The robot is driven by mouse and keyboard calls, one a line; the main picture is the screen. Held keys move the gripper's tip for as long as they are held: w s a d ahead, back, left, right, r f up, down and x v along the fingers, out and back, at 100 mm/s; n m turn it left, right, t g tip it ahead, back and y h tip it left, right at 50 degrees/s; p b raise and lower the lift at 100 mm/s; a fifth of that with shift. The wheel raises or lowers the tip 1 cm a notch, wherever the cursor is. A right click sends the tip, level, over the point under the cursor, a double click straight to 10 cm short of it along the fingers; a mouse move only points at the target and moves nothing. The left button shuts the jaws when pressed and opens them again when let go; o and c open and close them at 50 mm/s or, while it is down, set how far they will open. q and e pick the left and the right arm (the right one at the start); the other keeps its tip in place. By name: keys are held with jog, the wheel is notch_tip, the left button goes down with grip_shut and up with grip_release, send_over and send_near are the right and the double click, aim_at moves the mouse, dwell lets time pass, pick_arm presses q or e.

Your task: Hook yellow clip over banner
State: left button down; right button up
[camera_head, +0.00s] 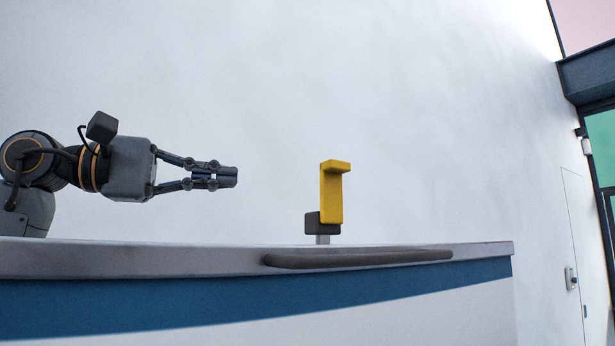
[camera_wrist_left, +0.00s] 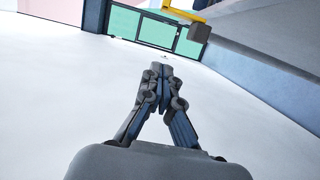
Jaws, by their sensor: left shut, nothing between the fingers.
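The yellow clip (camera_head: 331,196) stands upright above the counter top in the head view, with a short hooked lip at its top pointing right. A dark grey block (camera_head: 313,223) on a small light post sits against its lower left. In the left wrist view, part of the yellow clip (camera_wrist_left: 185,16) shows at the top edge, beside the dark block (camera_wrist_left: 199,33). My left gripper (camera_head: 228,177) is shut and empty, to the left of the clip and apart from it. Its fingertips also show in the left wrist view (camera_wrist_left: 160,70). I cannot make out a separate banner. My right gripper is not in view.
A white counter with a blue stripe (camera_head: 200,301) fills the lower front, with a dark rounded bar (camera_head: 358,258) along its edge. A white wall (camera_head: 230,70) stands behind. A door (camera_head: 573,240) and dark-framed glazing are at the right. The space between gripper and clip is clear.

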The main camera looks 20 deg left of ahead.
aim_at(336, 192)
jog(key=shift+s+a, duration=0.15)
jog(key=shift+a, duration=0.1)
pick_arm(q)
jog(key=shift+w+d, duration=0.1)
jog(key=shift+d, duration=0.05)
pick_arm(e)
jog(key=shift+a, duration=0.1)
